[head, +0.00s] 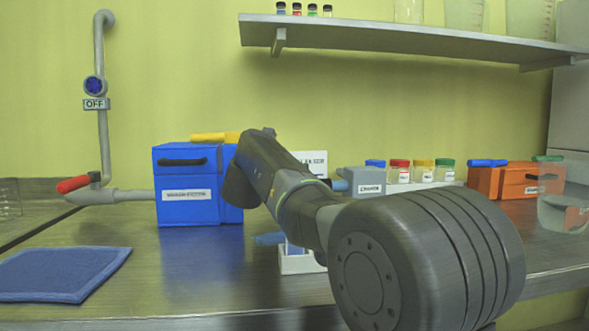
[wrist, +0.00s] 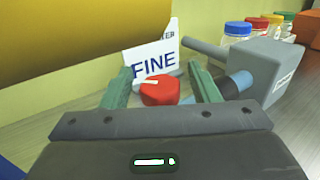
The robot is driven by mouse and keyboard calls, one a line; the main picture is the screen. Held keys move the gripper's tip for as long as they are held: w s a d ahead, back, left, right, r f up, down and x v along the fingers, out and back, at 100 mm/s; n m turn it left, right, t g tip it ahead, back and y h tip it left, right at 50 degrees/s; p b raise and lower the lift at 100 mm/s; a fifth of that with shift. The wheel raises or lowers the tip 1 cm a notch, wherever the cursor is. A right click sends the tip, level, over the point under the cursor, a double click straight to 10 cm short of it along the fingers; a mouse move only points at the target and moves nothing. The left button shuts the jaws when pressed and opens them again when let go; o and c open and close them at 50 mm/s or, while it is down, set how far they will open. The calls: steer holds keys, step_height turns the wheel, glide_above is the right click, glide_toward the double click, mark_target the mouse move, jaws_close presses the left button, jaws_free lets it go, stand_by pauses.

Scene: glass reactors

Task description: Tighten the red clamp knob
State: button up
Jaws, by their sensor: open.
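The red clamp knob (wrist: 160,91) shows in the wrist view, with a pale stripe on its upper face. My gripper (wrist: 158,70) is open, with one green-grey finger on each side of the knob. Gaps show between the knob and both fingers in this view. Whether the fingertips reach as deep as the knob is hard to tell. In the head view my own arm covers the knob and the gripper's fingers.
A white sign reading "FINE" (wrist: 153,52) stands behind the knob. A grey box (wrist: 262,70) with a protruding rod is close to the right finger. A large yellow cylindrical part (wrist: 80,35) fills the upper left. Blue boxes (head: 187,212) stand left of my arm.

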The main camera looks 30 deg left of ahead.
steer(key=shift+y, duration=0.3)
steer(key=shift+r+n+g+y+p, duration=0.1)
steer(key=shift+n+g+y+p, duration=0.25)
steer(key=shift+n+y, duration=0.75)
steer(key=shift+n+g+y+p, duration=0.9)
steer(key=shift+n+g+y, duration=0.1)
steer(key=shift+y, duration=0.6)
steer(key=shift+r+p, duration=0.1)
steer(key=shift+p, duration=0.4)
steer(key=shift+a+r+n+g+y+p, duration=0.15)
steer(key=shift+n+g+y+p, duration=0.1)
steer(key=shift+n+y+p, duration=0.6)
steer(key=shift+p, duration=0.75)
steer(key=n+g+y+p, duration=0.2)
steer(key=g+y+p, duration=0.1)
steer(key=p, duration=0.6)
steer(key=shift+n+g+y+p, duration=0.25)
steer(key=shift+n+g+p, duration=0.2)
steer(key=shift+p, duration=0.55)
